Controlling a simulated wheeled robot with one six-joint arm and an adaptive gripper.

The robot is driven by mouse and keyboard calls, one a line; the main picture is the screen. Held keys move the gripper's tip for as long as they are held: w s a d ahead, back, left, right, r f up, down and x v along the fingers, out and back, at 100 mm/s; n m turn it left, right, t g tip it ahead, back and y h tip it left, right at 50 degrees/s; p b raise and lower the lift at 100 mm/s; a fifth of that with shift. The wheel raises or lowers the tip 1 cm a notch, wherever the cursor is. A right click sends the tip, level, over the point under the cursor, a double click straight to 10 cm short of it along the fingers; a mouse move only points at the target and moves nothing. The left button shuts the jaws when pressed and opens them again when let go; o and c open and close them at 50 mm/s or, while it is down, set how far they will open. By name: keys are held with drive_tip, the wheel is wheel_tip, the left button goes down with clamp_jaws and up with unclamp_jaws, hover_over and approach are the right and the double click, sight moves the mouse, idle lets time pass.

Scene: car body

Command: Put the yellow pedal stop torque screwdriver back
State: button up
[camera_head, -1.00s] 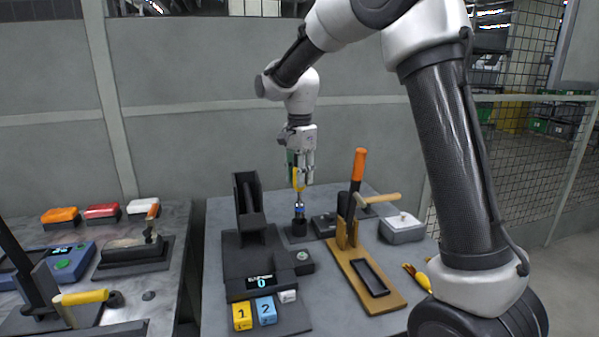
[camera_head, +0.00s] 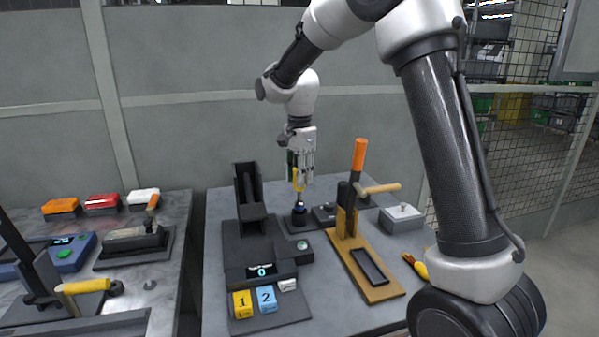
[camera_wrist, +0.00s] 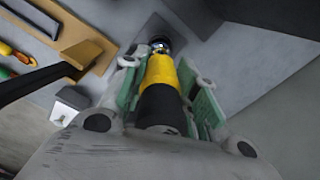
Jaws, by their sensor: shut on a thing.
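My gripper (camera_head: 301,172) is shut on the yellow screwdriver (camera_head: 299,183), which hangs upright with its tip down. In the wrist view its yellow handle with a black grip (camera_wrist: 160,75) lies between the green-padded fingers (camera_wrist: 163,100). Below the handle is a small dark holder (camera_head: 299,221) with a blue part just above it, on the right-hand table. The screwdriver's lower end is at or just over this holder; I cannot tell whether it is inside. In the wrist view a dark square plate (camera_wrist: 146,32) lies beyond the shiny tip.
A wooden stand (camera_head: 366,273) with an orange-handled tool (camera_head: 358,160) and a hammer (camera_head: 378,188) is close on the right. A grey box (camera_head: 402,220) is behind it. A black fixture (camera_head: 253,240) with a display is on the left. The wall is behind.

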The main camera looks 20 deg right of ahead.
drive_tip(key=shift+f, duration=1.35)
drive_tip(key=o, duration=1.1)
wheel_tip(320, 180, up, 12)
drive_tip(key=shift+f, duration=0.1)
wheel_tip(320, 180, up, 17)
drive_tip(key=shift+r, duration=0.1)
idle(0.3)
